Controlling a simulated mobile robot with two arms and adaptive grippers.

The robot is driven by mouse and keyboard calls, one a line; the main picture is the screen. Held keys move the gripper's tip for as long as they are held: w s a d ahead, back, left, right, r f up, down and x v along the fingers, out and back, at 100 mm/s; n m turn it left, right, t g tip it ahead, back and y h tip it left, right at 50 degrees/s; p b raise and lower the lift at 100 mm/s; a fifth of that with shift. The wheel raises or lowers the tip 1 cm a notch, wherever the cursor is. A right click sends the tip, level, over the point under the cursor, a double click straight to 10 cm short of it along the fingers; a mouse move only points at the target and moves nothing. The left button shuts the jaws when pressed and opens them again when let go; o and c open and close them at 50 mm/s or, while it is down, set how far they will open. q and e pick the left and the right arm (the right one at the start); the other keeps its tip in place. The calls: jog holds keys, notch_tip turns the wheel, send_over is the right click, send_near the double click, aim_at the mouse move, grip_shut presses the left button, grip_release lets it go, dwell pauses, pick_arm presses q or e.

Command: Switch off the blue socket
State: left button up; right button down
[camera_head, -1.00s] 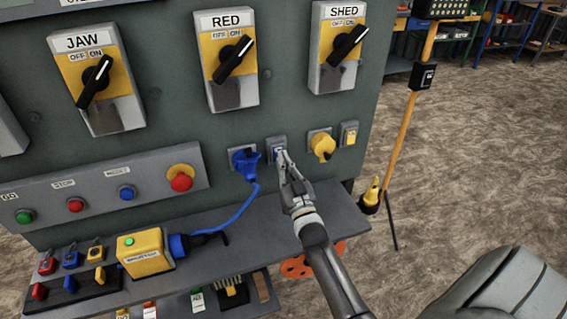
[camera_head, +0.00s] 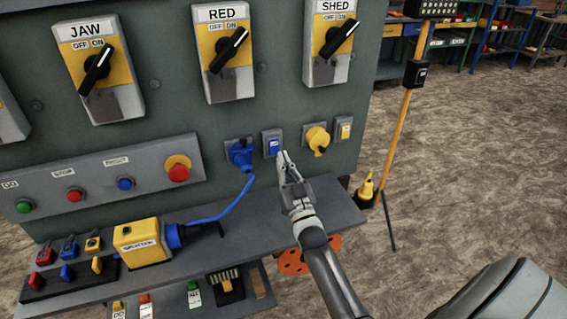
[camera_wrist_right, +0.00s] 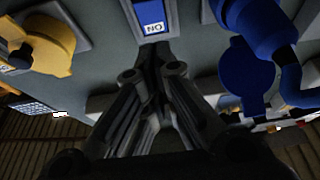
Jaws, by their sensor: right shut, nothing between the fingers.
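The blue socket (camera_head: 241,154) on the grey-green panel has a blue plug in it. Just right of it is a small switch (camera_head: 272,143) with a blue rocker on a grey plate. The switch also shows upside down at the top of the right wrist view (camera_wrist_right: 152,14), with lettering that reads ON when turned round. My right gripper (camera_head: 283,157) is shut and empty, its tips just below the switch and seemingly apart from it. In the wrist view the blue socket and plug (camera_wrist_right: 255,40) are at the right. My left gripper is not in view.
A yellow socket (camera_head: 317,139) and its switch (camera_head: 344,128) are to the right. A blue cable (camera_head: 226,208) runs to a yellow box (camera_head: 140,244) on the shelf (camera_head: 190,269). Rotary switches and push buttons cover the panel. A yellow pole (camera_head: 399,130) stands at right.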

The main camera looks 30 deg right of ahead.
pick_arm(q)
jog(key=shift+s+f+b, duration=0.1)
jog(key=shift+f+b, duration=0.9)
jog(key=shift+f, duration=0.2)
pick_arm(e)
jog(key=s+a+f, duration=0.1)
jog(key=s+f, duration=0.5)
jog(key=s, duration=0.1)
jog(key=shift+s+a, duration=0.15)
jog(key=shift+a, duration=0.2)
